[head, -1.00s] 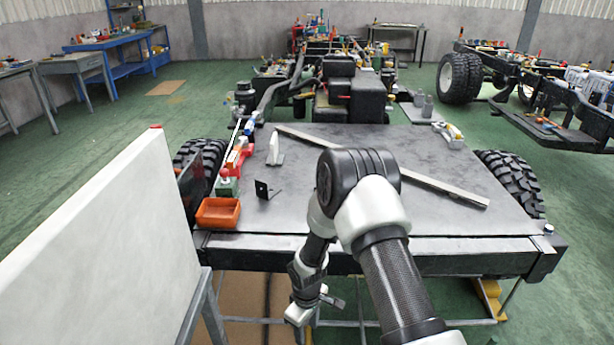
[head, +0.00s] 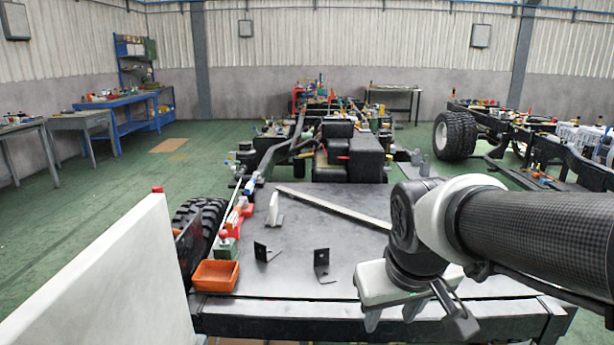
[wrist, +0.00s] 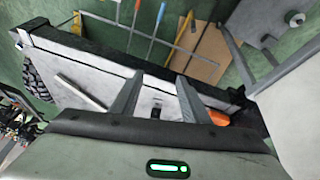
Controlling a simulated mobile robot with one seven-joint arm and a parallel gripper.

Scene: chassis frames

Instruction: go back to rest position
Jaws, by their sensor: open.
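My gripper (head: 392,315) hangs over the front edge of the dark flat worktop (head: 230,315), at the end of my bent arm on the right of the head view. It is open. In the wrist view its two fingers (wrist: 158,80) stand apart, with nothing held between them. Two black angle brackets, a left one (head: 265,252) and a right one (head: 321,265), stand on the worktop left of my gripper, apart from it. My arm hides the worktop's right part.
An orange bin (head: 215,275) sits at the worktop's left front corner. A pale panel (head: 110,285) stands close at left. Green floor (head: 95,195) is open farther left.

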